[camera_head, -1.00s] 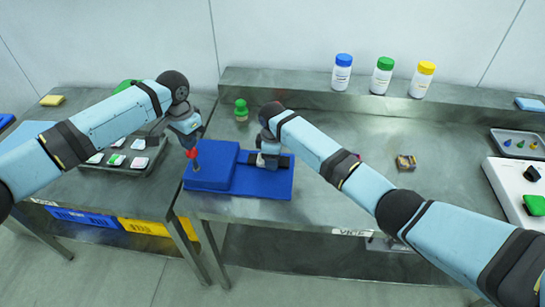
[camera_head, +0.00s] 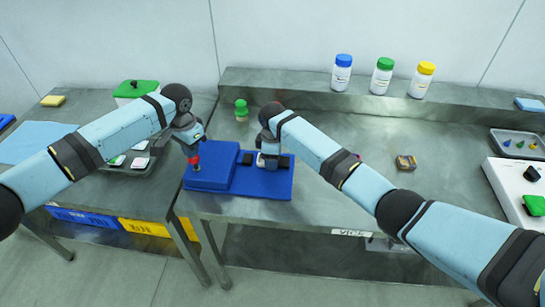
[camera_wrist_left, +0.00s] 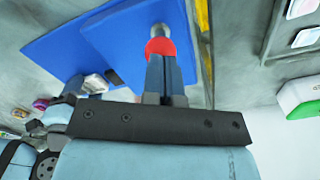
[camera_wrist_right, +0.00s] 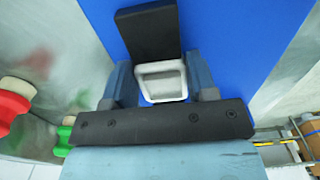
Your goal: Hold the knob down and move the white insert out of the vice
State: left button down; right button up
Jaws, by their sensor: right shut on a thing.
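The blue vice (camera_head: 262,188) stands on the right-hand table, with a raised blue block on its left. The red knob (camera_head: 194,160) sits on a short stem on that block. My left gripper (camera_head: 193,150) is shut, its fingertips together on top of the knob; the left wrist view shows the red knob (camera_wrist_left: 160,47) right at the tips. My right gripper (camera_wrist_right: 162,88) is shut on the white insert (camera_wrist_right: 162,80), a hollow square piece, between black vice jaws. One black jaw (camera_wrist_right: 150,32) shows just beyond the insert. I cannot tell whether the jaw touches it.
A green-capped item (camera_head: 241,110) stands behind the vice. Bottles with blue (camera_head: 343,75), green (camera_head: 382,77) and yellow (camera_head: 423,80) caps stand on the back ledge. A small brown block (camera_head: 405,162) lies to the right. The table between the vice and this block is mostly clear.

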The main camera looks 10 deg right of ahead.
pick_arm(q)
jog(key=shift+f, duration=0.9)
pick_arm(e)
jog(key=shift+r, duration=3)
pick_arm(q)
jog(key=shift+r, duration=3.5)
notch_tip(320, 180, up, 5)
